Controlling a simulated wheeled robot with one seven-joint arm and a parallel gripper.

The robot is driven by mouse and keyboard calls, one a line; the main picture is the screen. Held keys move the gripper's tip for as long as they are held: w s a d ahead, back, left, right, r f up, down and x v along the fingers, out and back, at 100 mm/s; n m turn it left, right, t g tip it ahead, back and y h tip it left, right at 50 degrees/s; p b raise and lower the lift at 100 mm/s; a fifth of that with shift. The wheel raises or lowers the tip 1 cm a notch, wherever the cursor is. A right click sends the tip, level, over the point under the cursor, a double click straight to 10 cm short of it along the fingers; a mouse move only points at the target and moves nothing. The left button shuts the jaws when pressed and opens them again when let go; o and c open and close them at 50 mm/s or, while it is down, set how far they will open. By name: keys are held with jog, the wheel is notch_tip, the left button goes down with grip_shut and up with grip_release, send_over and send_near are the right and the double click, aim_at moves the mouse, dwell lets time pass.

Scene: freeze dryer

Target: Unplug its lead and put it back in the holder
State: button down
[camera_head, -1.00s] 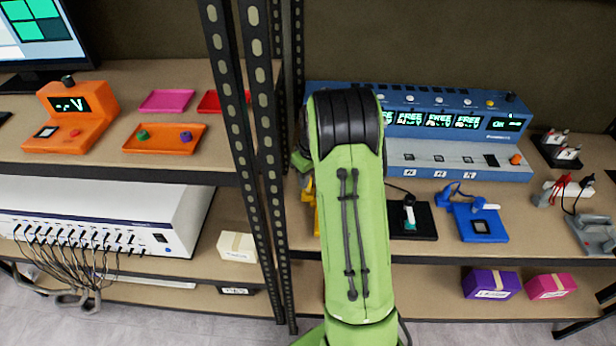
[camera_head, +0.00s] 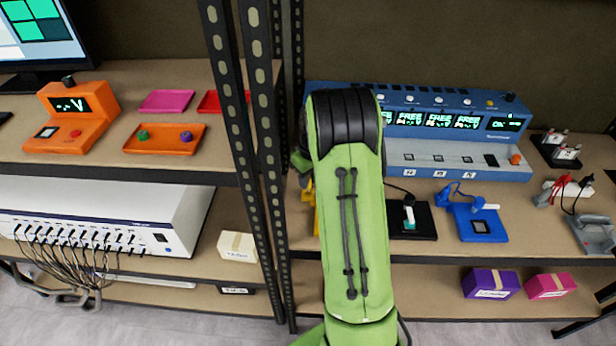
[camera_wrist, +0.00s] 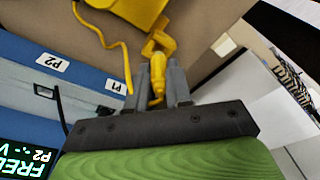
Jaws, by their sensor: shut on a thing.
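My gripper (camera_wrist: 162,88) is shut on a slim yellow plug (camera_wrist: 158,72) in the wrist view. The plug lies between the two grey fingers. Directly beyond it is a yellow bracket-like piece (camera_wrist: 160,42); I cannot tell whether plug and piece touch. A larger yellow body (camera_wrist: 128,8) is cut off by the top edge, and a yellow cord (camera_wrist: 118,42) hangs from it. In the head view my green arm hides the gripper; a bit of yellow (camera_head: 308,193) shows left of it. The blue unit (camera_head: 460,160) stands behind, with its P1 label (camera_wrist: 116,87) beside my gripper in the wrist view.
Right of my arm are a black holder (camera_head: 422,222) and a blue holder (camera_head: 483,224). A black shelf post (camera_head: 268,150) stands close on the left. A white box (camera_head: 238,246) and a white instrument (camera_head: 100,215) are on the lower left shelf.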

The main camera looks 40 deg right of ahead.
jog(key=shift+f+b, duration=0.85)
jog(key=shift+f, duration=0.35)
dwell(0.4)
jog(key=c, duration=1)
grip_release()
jog(key=shift+o, duration=0.2)
notch_tip(320, 180, up, 16)
jog(key=s+p, duration=0.2)
jog(key=p, duration=0.2)
jog(key=shift+s+f+p, duration=0.2)
jog(key=shift+p, duration=0.15)
